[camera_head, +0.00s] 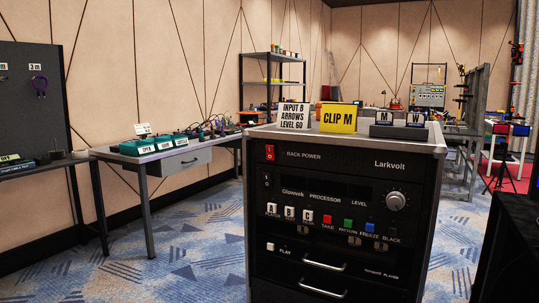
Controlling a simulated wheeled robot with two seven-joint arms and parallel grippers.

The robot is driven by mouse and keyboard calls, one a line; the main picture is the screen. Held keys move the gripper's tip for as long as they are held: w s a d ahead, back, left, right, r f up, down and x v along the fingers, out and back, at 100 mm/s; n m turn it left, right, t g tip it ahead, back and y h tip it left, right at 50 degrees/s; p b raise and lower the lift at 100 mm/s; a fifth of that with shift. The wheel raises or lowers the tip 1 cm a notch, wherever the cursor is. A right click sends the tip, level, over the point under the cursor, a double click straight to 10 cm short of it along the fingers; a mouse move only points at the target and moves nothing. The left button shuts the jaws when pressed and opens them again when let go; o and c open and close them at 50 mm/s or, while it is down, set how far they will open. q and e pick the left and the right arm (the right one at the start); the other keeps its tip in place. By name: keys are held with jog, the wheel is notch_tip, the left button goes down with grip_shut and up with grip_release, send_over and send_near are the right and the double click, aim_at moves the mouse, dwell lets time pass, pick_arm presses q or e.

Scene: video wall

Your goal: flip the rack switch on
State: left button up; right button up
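A black equipment rack (262,215) with a grey metal edge stands a little right of the middle in the head view. The red rack switch (270,152) sits at the upper left of its front panel, left of the label "RACK POWER". Whether the switch is on or off is too small to tell. The display window on the panel looks dark. Neither of my grippers shows in the view.
Signs "INPUT B ARROWS LEVEL 60" (294,115) and yellow "CLIP M" (338,117) stand on the rack, with blocks M and W (398,132) at right. A table (165,163) with green boxes stands left. Carpet (165,260) before it is clear. A dark object edges the right.

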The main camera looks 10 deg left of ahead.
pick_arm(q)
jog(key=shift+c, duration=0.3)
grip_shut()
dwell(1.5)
